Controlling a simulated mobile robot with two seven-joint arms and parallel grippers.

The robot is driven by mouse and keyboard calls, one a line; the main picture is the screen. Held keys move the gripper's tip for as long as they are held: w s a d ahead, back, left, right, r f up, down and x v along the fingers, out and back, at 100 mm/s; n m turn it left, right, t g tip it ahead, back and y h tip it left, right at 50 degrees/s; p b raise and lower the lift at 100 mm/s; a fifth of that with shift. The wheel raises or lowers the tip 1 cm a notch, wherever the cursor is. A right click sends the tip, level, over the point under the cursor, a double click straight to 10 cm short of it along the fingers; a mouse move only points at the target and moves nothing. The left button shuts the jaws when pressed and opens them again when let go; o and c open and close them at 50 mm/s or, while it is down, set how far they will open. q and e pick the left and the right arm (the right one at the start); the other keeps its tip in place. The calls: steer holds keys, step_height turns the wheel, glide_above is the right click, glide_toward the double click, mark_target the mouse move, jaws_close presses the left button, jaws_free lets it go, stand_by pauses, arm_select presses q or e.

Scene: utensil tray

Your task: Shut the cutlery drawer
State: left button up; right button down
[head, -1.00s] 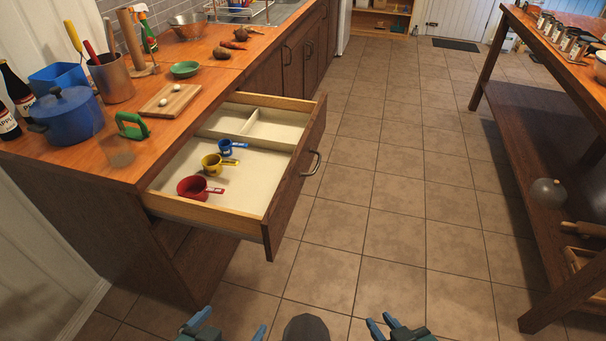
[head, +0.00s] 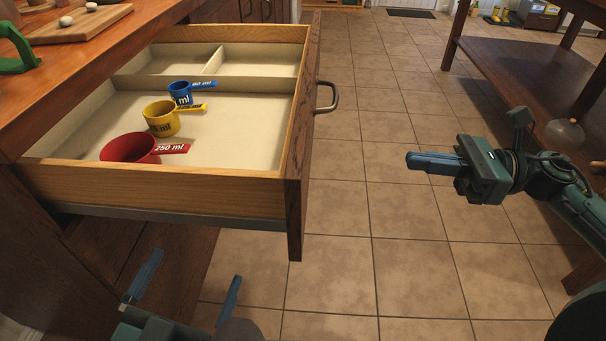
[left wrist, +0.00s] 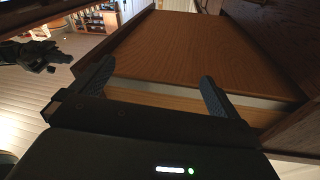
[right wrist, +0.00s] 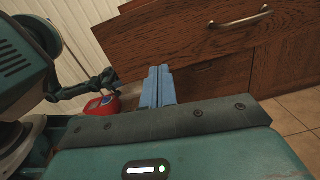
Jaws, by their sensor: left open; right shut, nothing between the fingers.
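The cutlery drawer (head: 170,187) stands open, pulled out from under the wooden counter. Its dark front (head: 296,165) has a metal handle (head: 327,97), which also shows in the right wrist view (right wrist: 240,17). Inside lie a red measuring cup (head: 130,147), a yellow one (head: 161,119) and a blue one (head: 181,93). My left gripper (head: 186,288) is open and empty, low below the drawer's near side; a wooden panel fills much of the left wrist view (left wrist: 190,50). My right gripper (head: 412,160) is shut and empty, to the right of the drawer front and apart from it.
The counter (head: 60,75) holds a cutting board (head: 80,24) and a green-handled item (head: 14,45). A second wooden table (head: 520,75) stands at the right, with a round glass object (head: 564,134) on its lower shelf. Tiled floor (head: 400,265) is clear between them.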

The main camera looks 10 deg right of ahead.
steer(key=w+a+n, duration=0.1)
steer(key=w+a, duration=0.2)
steer(key=a, duration=1)
steer(key=shift+w+a+f+g, duration=0.15)
steer(key=shift+w+a+g, duration=0.15)
steer(key=shift+w, duration=0.1)
